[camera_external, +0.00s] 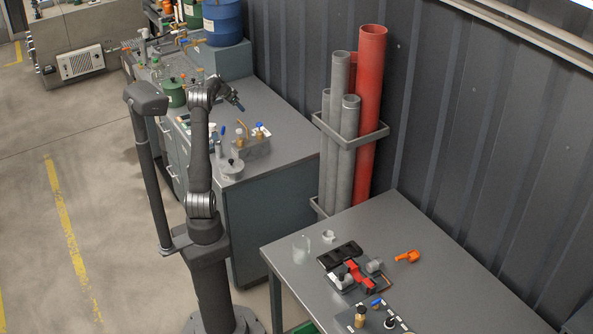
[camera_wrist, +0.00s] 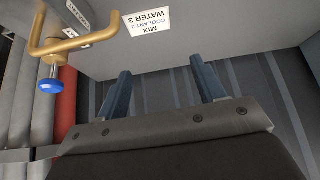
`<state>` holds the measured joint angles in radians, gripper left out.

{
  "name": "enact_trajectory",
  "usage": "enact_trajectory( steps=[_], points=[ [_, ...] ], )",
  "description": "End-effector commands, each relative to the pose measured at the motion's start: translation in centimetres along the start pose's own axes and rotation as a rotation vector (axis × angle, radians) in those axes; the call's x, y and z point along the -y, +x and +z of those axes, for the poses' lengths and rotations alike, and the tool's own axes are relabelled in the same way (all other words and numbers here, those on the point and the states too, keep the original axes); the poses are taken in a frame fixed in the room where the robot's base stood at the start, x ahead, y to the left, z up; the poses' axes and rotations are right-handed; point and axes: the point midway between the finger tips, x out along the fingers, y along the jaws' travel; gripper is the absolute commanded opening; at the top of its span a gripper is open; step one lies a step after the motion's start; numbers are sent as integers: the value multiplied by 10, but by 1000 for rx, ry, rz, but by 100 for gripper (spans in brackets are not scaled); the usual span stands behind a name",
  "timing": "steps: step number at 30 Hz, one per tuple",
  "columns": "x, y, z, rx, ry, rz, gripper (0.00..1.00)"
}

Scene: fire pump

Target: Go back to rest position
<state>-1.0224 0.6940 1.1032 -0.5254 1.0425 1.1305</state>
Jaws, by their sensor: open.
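My gripper (camera_external: 238,104) is raised on my upright arm, above the back counter in the external view. In the wrist view, the two blue fingers of my gripper (camera_wrist: 160,66) stand apart with nothing between them. A brass pipe (camera_wrist: 75,42) with a blue knob (camera_wrist: 51,86) is at the upper left of the wrist view, apart from the fingers. A white label (camera_wrist: 150,21) reading "MIX COOLANT 2 WATER 3" is upside down on a grey surface beyond the fingers.
The back counter (camera_external: 285,125) holds several fittings and a grey pot (camera_external: 231,168). The front table (camera_external: 440,250) bears a red and black device (camera_external: 357,276) and an orange tool (camera_external: 407,256). Grey and red pipes (camera_external: 368,110) stand against the corrugated wall.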

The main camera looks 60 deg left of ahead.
Motion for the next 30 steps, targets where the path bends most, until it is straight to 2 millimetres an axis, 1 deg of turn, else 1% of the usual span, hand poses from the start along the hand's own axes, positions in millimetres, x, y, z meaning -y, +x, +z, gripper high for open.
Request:
enact_trajectory(
  steps=[2, 9, 20, 30],
  points=[
    [-13, 2, -12, -1, 0, -2, 63],
    [-52, 22, -32, 0, 13, 10, 63],
    [-115, 51, -52, 0, 48, 32, 63],
    [-177, 75, -65, 0, 84, 55, 63]
  ],
)
